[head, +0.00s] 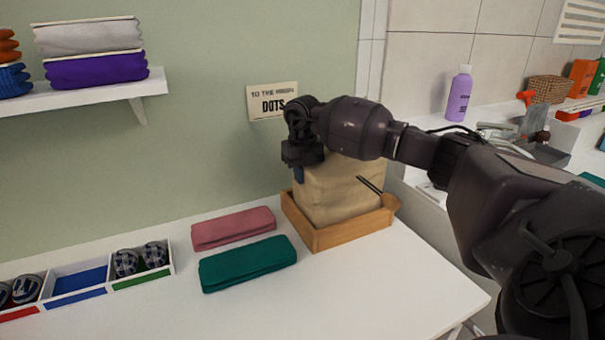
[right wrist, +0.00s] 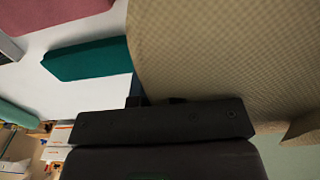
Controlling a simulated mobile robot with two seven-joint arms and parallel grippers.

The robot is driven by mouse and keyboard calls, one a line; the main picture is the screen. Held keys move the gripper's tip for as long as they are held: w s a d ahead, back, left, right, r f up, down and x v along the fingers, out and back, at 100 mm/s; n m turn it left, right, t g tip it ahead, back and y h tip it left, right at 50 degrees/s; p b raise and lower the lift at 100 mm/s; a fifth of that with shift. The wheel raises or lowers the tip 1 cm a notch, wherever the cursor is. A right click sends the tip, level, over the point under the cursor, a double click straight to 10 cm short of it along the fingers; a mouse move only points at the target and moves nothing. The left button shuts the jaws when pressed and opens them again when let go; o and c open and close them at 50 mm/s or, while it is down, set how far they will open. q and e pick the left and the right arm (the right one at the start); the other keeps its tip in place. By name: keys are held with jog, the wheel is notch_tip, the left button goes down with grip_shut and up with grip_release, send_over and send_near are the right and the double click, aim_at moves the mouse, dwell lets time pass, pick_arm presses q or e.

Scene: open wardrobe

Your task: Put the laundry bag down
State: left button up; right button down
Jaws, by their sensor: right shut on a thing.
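The laundry bag (head: 338,195) is a tan cloth bag standing upright inside a shallow wooden tray (head: 322,239) on the white table. My right gripper (head: 299,172) reaches over from the right and is shut on the bag's upper left edge. My forearm covers part of the bag's top. In the right wrist view the bag's woven tan side (right wrist: 220,55) fills the right half, close against the dark gripper body (right wrist: 165,122). The fingertips are mostly hidden there. My left gripper is not in view.
A pink folded cloth (head: 233,228) and a green folded cloth (head: 248,262) lie left of the tray. A divided box (head: 82,278) with patterned rolls is at the far left. A shelf (head: 95,97) holds folded laundry. The table's front right is clear. A sink counter stands right.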

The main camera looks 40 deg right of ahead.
jog(key=shift+f, duration=0.25)
jog(key=c, duration=1.2)
grip_release()
jog(key=shift+c, duration=0.2)
jog(key=shift+o, duration=0.5)
jog(key=shift+f, duration=0.1)
notch_tip(320, 180, up, 10)
jog(key=shift+f+p, duration=0.1)
jog(key=shift+p, duration=0.3)
jog(key=shift+r, duration=0.6)
